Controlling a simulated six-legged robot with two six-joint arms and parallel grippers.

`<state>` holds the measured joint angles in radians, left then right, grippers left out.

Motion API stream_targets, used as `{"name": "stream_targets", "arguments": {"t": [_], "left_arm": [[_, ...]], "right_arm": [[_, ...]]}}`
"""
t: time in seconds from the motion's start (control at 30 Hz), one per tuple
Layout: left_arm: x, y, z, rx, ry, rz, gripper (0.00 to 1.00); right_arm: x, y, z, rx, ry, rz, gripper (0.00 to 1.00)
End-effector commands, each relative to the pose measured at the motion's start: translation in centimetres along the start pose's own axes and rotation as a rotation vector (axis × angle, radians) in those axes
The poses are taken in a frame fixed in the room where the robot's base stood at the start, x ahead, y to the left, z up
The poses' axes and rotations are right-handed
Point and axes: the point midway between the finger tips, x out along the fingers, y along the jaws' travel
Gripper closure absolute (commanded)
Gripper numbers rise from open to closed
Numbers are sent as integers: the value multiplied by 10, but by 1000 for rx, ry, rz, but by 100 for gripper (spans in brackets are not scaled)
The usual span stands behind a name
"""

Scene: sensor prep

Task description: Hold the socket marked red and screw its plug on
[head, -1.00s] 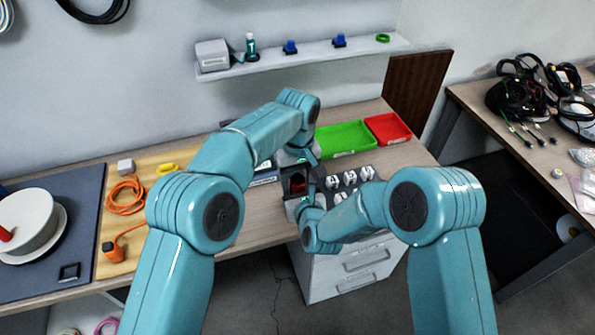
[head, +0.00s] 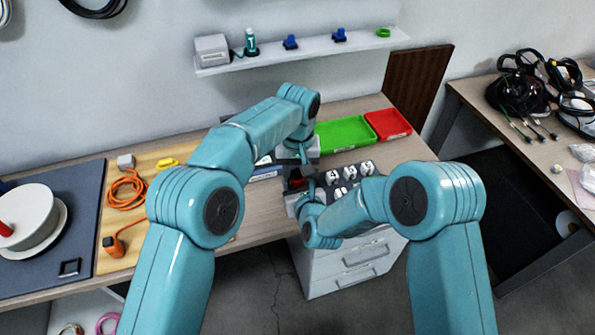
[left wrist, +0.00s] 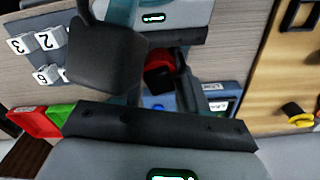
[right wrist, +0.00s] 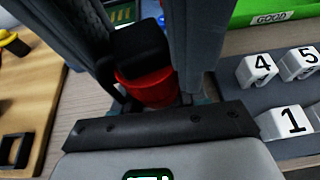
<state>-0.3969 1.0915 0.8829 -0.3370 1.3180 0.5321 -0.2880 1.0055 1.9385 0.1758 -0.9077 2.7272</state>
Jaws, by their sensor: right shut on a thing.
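A red round socket (right wrist: 148,87) with a black piece (right wrist: 138,48) against it sits between the dark fingers of my right gripper (right wrist: 142,60), which is shut on it. Whether the black piece is the plug, I cannot tell. In the left wrist view the red socket (left wrist: 158,60) shows between the fingers of my left gripper (left wrist: 150,72), which stand apart. In the head view my left gripper (head: 298,160) is just above the socket (head: 296,183), and my right gripper (head: 303,198) is at its near side. The fingers hide much of the socket.
White numbered blocks (right wrist: 292,121) stand on a dark mat right of the grippers. A green tray (head: 344,134) and a red tray (head: 388,124) lie behind. An orange cable (head: 125,190) lies on a wooden board (head: 150,220) at left. The bench front edge is close.

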Motion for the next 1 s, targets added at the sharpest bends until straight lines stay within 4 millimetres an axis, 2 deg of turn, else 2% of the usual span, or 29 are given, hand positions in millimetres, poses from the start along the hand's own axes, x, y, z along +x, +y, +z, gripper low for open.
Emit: {"name": "stream_targets", "arguments": {"t": [0.07, 0.33, 0.7, 0.97, 1.0], "left_arm": [[0, 0, 0, -1, 0, 0, 36], [-1, 0, 0, -2, 1, 0, 36], [-43, 0, 0, -2, 1, 1, 36], [-45, 0, 0, -2, 0, 0, 36], [-45, 0, 0, -3, 0, 0, 40]], "right_arm": [[0, 0, 0, 0, -1, -1, 100], [0, 0, 0, 0, -1, 0, 100], [0, 0, 0, 0, -1, 0, 100], [0, 0, 0, 0, -1, 0, 100], [0, 0, 0, 0, -1, 0, 100]]}}
